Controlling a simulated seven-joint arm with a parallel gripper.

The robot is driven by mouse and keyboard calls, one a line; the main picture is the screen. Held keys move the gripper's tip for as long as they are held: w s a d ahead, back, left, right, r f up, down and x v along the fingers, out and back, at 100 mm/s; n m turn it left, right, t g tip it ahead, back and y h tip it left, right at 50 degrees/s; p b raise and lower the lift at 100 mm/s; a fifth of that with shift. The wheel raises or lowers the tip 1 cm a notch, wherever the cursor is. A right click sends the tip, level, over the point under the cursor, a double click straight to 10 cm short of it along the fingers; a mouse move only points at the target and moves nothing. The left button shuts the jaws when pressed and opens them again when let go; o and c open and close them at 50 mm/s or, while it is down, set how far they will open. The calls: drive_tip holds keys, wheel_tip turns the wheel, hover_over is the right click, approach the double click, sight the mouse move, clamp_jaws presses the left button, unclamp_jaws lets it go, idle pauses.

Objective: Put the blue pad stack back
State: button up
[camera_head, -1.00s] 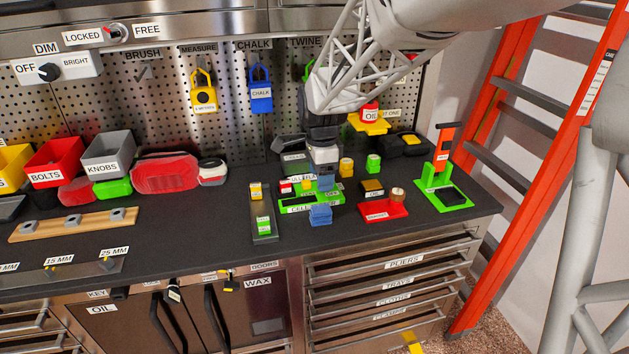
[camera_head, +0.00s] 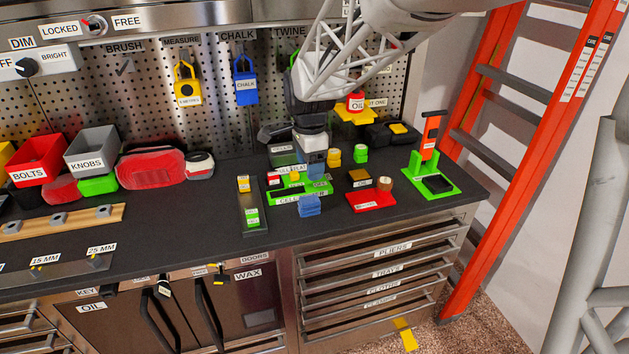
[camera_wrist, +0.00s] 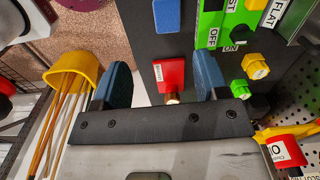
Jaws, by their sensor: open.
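The blue pad stack (camera_head: 310,205) sits on the dark worktop near its front edge, just in front of the green labelled board (camera_head: 283,195). A blue block, likely the same stack, shows at the top of the wrist view (camera_wrist: 167,15), beyond my fingertips. My gripper (camera_head: 316,170) points down over the worktop behind the stack. In the wrist view, my gripper (camera_wrist: 161,65) has its two blue fingers wide apart with nothing held between them. The red tray (camera_wrist: 170,76) shows in the gap, below the fingers. Part of the green board is hidden behind my gripper.
The red tray (camera_head: 371,202) lies right of the stack. A grey tray (camera_head: 250,212) with small blocks lies left. A green stand (camera_head: 431,180) is at the right end. Yellow and green knobs (camera_head: 333,156) stand behind.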

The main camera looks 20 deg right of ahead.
drive_tip(key=s+r+n+t, duration=0.1)
drive_tip(key=s+r+n, duration=0.1)
drive_tip(key=s+n, duration=0.6)
drive_tip(key=s+r+n+t, duration=0.1)
drive_tip(key=s+n, duration=0.8)
drive_tip(key=s, duration=1.2)
drive_tip(key=shift+s+a+r, duration=0.25)
drive_tip(key=shift+r, duration=0.3)
